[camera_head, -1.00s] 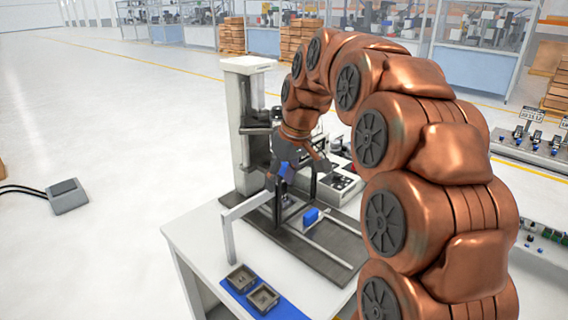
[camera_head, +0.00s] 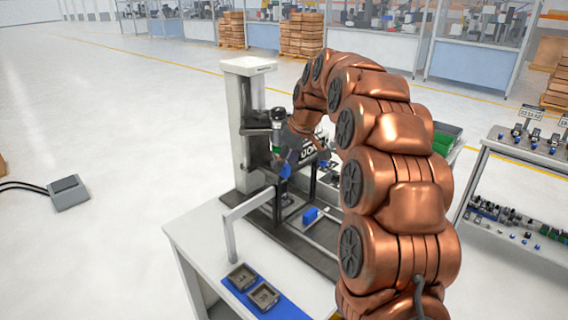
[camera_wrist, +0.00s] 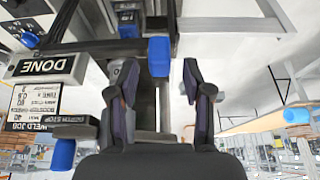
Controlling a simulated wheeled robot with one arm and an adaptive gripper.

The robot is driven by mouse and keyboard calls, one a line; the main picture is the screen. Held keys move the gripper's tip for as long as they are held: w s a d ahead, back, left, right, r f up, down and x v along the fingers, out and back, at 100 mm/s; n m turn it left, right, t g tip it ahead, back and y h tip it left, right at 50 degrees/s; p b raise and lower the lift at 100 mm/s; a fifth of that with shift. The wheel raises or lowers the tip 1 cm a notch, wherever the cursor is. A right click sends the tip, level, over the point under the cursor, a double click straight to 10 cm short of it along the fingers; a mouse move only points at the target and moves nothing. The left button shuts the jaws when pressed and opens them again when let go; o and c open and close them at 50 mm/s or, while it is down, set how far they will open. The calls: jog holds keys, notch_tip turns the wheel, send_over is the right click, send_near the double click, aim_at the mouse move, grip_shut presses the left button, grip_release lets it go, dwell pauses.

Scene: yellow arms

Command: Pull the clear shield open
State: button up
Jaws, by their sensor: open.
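My gripper (camera_wrist: 159,78) is open, with one dark finger on each side in the wrist view. A blue grip piece (camera_wrist: 159,54) on a dark bar lies between the fingertips, with a gap to each finger. In the head view the blue piece (camera_head: 285,171) shows at the tip of my gripper (camera_head: 290,160), in front of the press column (camera_head: 243,125). The clear shield's pane cannot be made out; dark bars stand around the blue piece, and I cannot tell which belong to it. My arm hides part of the fixture.
The fixture base (camera_head: 318,262) stands on a white table (camera_head: 190,232) with a grey bracket (camera_head: 229,235) on its left. Two small trays (camera_head: 263,296) lie on a blue mat at the front. A "DONE" sign (camera_wrist: 45,67) is left of my gripper.

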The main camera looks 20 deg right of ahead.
jog(key=shift+p+x, duration=0.3)
jog(key=shift+x, duration=1)
grip_shut()
